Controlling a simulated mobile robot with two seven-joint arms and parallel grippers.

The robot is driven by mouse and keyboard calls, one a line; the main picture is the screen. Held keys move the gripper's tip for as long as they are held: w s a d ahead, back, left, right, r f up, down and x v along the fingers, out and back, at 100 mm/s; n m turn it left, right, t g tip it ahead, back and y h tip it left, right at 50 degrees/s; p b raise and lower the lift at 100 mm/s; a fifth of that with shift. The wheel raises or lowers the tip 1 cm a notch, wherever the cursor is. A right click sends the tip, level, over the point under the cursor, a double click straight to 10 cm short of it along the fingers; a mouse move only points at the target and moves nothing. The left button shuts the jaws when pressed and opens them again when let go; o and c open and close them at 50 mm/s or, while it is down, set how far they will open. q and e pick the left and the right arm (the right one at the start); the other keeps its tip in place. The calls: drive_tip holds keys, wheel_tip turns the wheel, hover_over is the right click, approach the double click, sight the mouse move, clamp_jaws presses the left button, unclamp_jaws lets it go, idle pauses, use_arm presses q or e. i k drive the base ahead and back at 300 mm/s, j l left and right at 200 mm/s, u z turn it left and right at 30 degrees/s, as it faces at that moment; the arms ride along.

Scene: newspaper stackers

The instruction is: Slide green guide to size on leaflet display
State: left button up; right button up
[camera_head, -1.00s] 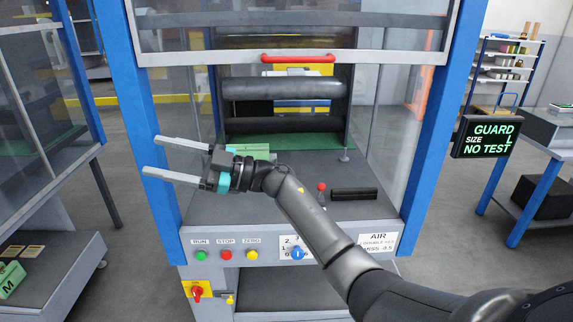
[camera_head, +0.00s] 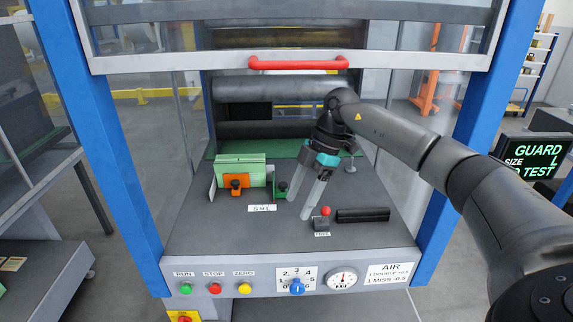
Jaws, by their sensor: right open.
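The green guide (camera_head: 281,187) is a small upright bracket on the grey deck, right of a light green block, probably the leaflet stack (camera_head: 240,164). An orange guide (camera_head: 236,185) stands in front of the stack. A label (camera_head: 262,208) in front of the guides reads S M L. The display (camera_head: 533,158) at the right edge shows GUARD, SIZE L and TEST, partly cut off. My right gripper (camera_head: 298,209) is open and points down, just right of the green guide and apart from it. Its fingers are empty. My left gripper is not in view.
Dark rollers (camera_head: 280,88) and a raised guard with a red handle (camera_head: 298,63) are behind and above. Buttons and a dial (camera_head: 296,281) line the front panel.

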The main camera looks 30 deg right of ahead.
sight(281, 192)
drive_tip(key=i+l, duration=0.8)
drive_tip(key=l, duration=0.1)
